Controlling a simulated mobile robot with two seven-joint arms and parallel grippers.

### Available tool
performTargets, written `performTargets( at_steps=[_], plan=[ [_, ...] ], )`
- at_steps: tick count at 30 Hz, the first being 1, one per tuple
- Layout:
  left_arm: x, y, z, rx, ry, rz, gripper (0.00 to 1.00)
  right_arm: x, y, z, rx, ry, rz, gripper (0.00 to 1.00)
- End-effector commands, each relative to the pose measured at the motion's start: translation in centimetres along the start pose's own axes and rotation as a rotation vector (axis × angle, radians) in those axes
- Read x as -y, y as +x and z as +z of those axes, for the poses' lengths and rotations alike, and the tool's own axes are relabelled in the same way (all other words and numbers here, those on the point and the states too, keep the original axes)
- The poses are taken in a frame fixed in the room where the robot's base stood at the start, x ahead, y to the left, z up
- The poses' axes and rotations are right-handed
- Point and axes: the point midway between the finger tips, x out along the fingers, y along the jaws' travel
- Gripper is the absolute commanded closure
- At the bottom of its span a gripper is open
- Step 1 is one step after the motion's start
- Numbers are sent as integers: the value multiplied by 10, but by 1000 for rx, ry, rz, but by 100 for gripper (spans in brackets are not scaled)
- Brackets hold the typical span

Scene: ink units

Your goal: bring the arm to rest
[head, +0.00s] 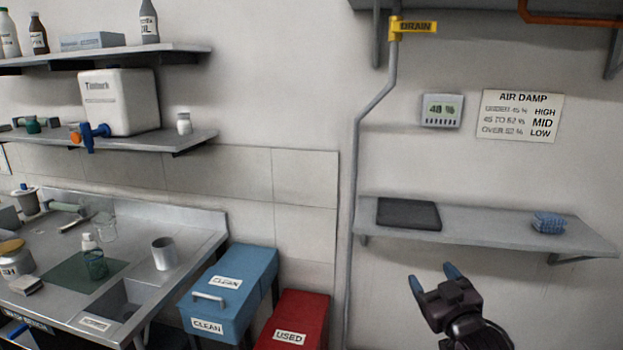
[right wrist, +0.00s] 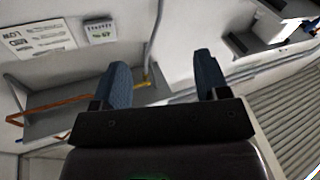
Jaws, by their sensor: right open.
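My right gripper (head: 432,284) is in the lower right of the head view, in front of the wall and below the wall shelf. Its two blue-tipped fingers are apart with nothing between them. In the right wrist view the same open fingers (right wrist: 158,85) stand up in front of a tilted view of the room. It touches nothing that I can see. My left gripper is not in view.
The wall shelf (head: 480,228) holds a dark flat mat (head: 408,213) and a blue sponge-like block (head: 549,223). A blue bin (head: 236,285) and a red bin (head: 293,318) stand beside the metal bench (head: 190,232) at left. A grey pipe (head: 355,200) runs down the wall.

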Motion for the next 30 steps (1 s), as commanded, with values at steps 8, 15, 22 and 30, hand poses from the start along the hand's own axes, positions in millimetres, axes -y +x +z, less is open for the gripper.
performTargets(
  at_steps=[8, 15, 22, 30],
  plan=[
    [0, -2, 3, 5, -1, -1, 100, 33, -99, 113, 238, 92, 2, 32],
    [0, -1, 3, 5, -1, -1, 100, 60, -200, 189, 454, 168, 19, 32],
    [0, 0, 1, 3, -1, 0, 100, 74, -282, 233, 615, 210, 40, 32],
    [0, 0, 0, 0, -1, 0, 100, 77, -308, 243, 664, 215, 45, 32]
  ],
)
